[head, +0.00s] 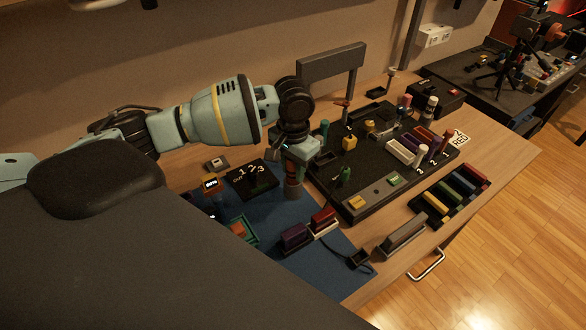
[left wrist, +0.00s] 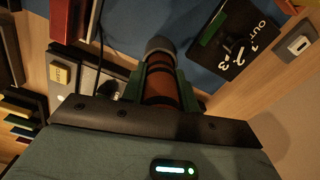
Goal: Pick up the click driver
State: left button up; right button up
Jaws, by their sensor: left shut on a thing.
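My left gripper (head: 298,158) reaches in from the left and points down over the blue mat, beside the large black tray. It is shut on an upright cylindrical tool (head: 293,180), which appears to be the click driver. In the left wrist view the tool (left wrist: 160,78) has brown-orange and black bands and a grey end. The green fingers of the gripper (left wrist: 160,88) stand on both sides of it. Whether the tool's lower end touches the mat is unclear. My right gripper is not in view.
The black tray (head: 352,210) holds several coloured pegs and blocks. A black board marked OUT 1 2 3 (head: 240,190) lies left of the gripper. A purple block (head: 294,236) and a red block (head: 323,219) stand in front. The blue mat (head: 300,275) has bare room at the front.

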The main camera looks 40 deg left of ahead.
pick_arm(q)
notch_tip(320, 180, up, 9)
jog(key=shift+r+p, duration=0.15)
jog(key=shift+p, duration=0.25)
jog(key=s+d+f+n, duration=0.1)
jog(key=s+d+f, duration=0.1)
jog(key=s+d, duration=0.6)
jog(key=s, duration=0.2)
jog(key=shift+s+d+f, duration=0.15)
jog(key=shift+s, duration=0.2)
